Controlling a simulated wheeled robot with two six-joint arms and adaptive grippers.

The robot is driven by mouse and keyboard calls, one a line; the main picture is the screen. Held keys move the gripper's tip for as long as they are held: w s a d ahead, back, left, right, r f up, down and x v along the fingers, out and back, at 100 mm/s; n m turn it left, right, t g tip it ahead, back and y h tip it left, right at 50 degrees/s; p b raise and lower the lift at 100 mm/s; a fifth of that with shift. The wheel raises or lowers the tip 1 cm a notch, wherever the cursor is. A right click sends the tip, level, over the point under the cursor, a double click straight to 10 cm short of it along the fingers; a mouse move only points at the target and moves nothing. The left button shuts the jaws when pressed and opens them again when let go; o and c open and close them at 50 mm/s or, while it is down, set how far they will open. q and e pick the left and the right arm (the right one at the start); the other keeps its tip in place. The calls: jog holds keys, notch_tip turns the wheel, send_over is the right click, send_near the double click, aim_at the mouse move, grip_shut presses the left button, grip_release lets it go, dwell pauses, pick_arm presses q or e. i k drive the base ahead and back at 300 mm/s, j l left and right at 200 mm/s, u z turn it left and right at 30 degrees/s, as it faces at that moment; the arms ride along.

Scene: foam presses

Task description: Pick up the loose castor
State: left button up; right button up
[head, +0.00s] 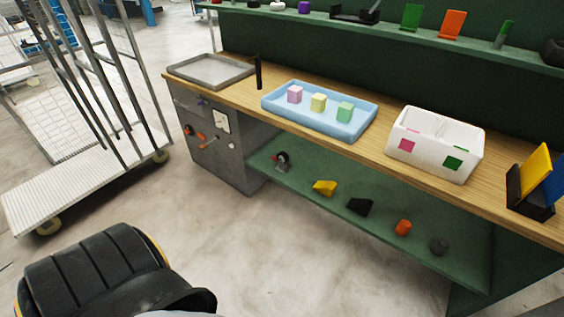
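A castor (282,161) sits on the green lower shelf (300,170), near its left end beside the grey cabinet. It has a dark wheel, a grey metal bracket and a bit of red; it is small in the picture and its details are hard to tell. Neither of my grippers shows in the head view.
The shelf also holds a yellow block (325,187), a black wedge (360,206), an orange cylinder (403,227) and a dark round piece (439,246). The wooden worktop (386,165) overhangs it. A wheeled cage trolley (90,180) stands left. Floor before the bench is clear.

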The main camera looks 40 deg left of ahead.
aim_at(283, 157)
jog(key=i+j, duration=0.15)
jog(key=j, duration=0.3)
jog(key=i+j, duration=0.2)
jog(key=j, duration=0.25)
jog(key=i+j, duration=0.15)
jog(key=j, duration=0.3)
jog(key=i+j, duration=0.15)
jog(key=j, duration=0.35)
jog(key=i+j, duration=0.2)
jog(key=j, duration=0.25)
jog(key=i+j, duration=0.15)
jog(key=j, duration=0.3)
jog(key=i+j, duration=0.15)
jog(key=j, duration=0.3)
jog(key=i+j, duration=0.2)
jog(key=j, duration=0.25)
jog(key=z, duration=0.05)
